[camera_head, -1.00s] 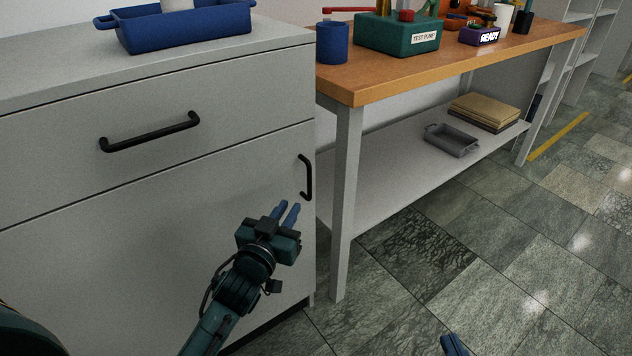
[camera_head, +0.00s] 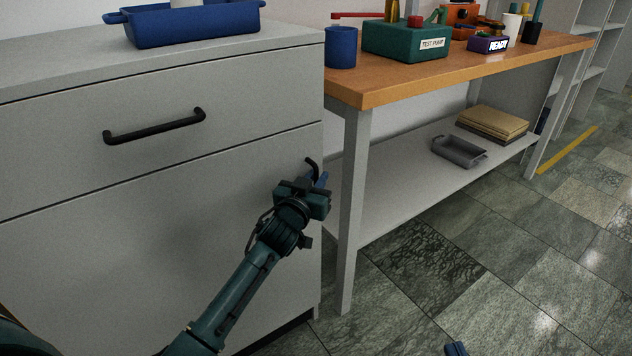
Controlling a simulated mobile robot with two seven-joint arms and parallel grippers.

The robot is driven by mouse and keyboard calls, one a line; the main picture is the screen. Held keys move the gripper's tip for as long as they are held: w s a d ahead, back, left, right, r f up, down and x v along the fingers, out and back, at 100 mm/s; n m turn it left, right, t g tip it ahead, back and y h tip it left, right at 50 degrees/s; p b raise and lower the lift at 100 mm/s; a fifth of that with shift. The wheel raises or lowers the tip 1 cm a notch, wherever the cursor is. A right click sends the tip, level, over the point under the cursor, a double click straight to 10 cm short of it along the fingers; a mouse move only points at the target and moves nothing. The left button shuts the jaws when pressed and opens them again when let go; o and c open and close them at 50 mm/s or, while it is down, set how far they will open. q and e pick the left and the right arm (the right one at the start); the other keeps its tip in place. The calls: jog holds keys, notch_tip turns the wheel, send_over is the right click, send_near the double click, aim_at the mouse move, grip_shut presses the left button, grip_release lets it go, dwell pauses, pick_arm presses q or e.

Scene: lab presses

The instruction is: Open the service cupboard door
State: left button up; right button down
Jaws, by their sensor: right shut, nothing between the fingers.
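The grey service cupboard door (camera_head: 150,250) is the large lower front of the cabinet and looks closed, flush with the front. Its black vertical handle (camera_head: 311,164) is near the door's upper right edge; only its top shows, the rest is hidden by my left gripper. My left gripper (camera_head: 318,178) is at this handle, its blue fingers pointing up at it. The fingers are partly hidden, so I cannot tell whether they are around the handle or closed on it. My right gripper (camera_head: 456,348) shows only as a blue fingertip at the bottom edge, shut and empty, over the floor.
A drawer with a black horizontal handle (camera_head: 155,127) is above the door. A blue tray (camera_head: 190,25) stands on the cabinet top. To the right is a wooden-topped bench (camera_head: 390,84) with a green test pump box (camera_head: 405,40); its near leg (camera_head: 353,210) is close to the cabinet. Floor in front is clear.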

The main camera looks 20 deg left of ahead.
pick_arm(q)
jog(key=shift+c, duration=0.4)
grip_shut()
